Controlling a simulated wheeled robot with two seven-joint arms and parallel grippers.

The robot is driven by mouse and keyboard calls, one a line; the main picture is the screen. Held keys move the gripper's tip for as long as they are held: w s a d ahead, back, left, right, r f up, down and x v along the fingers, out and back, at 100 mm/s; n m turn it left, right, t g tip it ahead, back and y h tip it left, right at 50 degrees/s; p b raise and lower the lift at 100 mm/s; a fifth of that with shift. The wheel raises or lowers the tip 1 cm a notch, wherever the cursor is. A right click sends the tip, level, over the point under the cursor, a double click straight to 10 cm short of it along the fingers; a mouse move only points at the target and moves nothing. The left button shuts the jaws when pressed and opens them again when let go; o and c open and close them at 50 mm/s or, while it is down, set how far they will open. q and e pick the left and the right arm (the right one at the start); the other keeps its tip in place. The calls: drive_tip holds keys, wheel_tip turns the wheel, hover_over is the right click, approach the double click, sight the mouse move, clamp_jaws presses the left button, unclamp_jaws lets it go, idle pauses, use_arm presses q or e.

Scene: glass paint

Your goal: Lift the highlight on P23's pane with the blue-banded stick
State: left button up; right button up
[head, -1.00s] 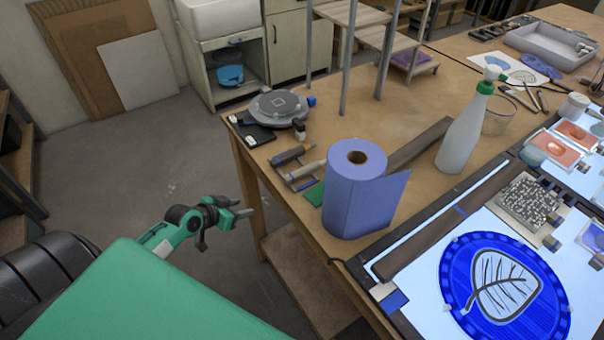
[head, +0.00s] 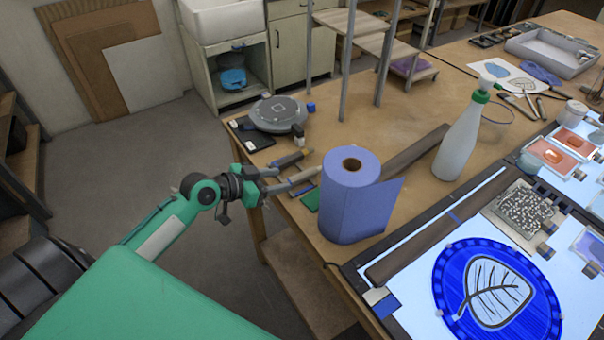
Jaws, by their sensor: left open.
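My left gripper (head: 279,180) is open at the table's left edge, its fingertips close to two stick-like tools. These are an upper tool (head: 291,159) and a lower, paler tool (head: 306,175), lying side by side left of the paper roll. A small blue patch shows by the lower tool, but I cannot tell whether it is a band on a stick. Whether the fingers touch the tools is unclear. No P23 label is readable. My right gripper is out of view.
A blue paper roll (head: 347,205) stands right of the tools. A spray bottle (head: 459,145) stands behind it, and a dark wooden bar (head: 412,153) lies between them. A round grey device (head: 277,114) sits at the table's far left corner. Orange panes (head: 555,155) lie at right.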

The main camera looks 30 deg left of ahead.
sight(299, 175)
use_arm(q)
drive_tip(key=shift+x, duration=1.15)
drive_tip(key=shift+w+d+p, duration=0.2)
drive_tip(key=shift+w+p, duration=0.35)
drive_tip(key=shift+p, duration=0.15)
drive_tip(key=p+x, duration=0.1)
drive_tip(key=x, duration=0.2)
drive_tip(key=shift+w+f+p, duration=0.1)
drive_tip(key=shift+w+p, duration=0.15)
drive_tip(key=shift+p, duration=0.05)
drive_tip(key=shift+w+d+f, duration=0.15)
drive_tip(key=shift+w+f, duration=0.1)
clamp_jaws()
